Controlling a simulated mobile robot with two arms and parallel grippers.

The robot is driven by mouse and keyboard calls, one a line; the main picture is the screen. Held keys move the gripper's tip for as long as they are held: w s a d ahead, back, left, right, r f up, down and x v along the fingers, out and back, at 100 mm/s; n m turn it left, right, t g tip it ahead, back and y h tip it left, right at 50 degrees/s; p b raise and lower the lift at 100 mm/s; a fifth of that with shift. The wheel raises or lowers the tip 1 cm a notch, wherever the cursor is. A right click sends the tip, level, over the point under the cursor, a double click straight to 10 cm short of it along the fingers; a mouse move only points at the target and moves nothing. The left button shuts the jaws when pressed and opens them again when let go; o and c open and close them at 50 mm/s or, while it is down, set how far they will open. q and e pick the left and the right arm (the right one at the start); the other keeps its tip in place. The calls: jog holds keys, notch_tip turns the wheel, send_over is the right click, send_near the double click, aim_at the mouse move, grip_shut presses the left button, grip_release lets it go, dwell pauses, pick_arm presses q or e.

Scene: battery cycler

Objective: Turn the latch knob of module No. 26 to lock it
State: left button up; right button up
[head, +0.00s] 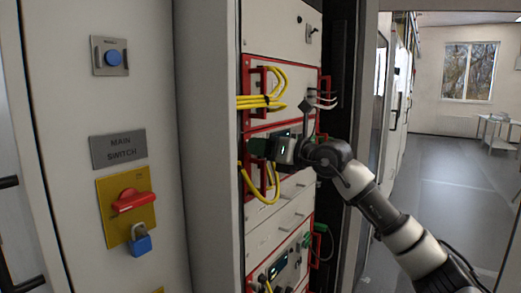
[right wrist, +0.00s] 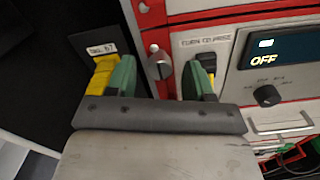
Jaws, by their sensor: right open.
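My right gripper (right wrist: 160,82) is open, with its green-and-black fingers on either side of a small silver latch knob (right wrist: 158,66) on the red-framed module front. The knob appears in the gap between the fingers, and I cannot tell whether they touch it. In the head view, my right gripper (head: 260,147) reaches in from the right at the red-framed module in the rack, and the knob is hidden there. A label (right wrist: 206,42) beginning with "TURN" is beside the knob. No number 26 is readable. My left gripper is not in view.
The module's display (right wrist: 264,56) reads OFF, with a black dial (right wrist: 266,96) below it. Yellow cables (head: 262,101) loop from the module above. A dark tag plate (right wrist: 98,45) is left of the fingers. A main switch (head: 132,200) with a blue padlock is on the left cabinet.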

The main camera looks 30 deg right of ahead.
jog(key=b+v, duration=0.5)
jog(key=v, duration=0.5)
jog(key=shift+f, duration=0.15)
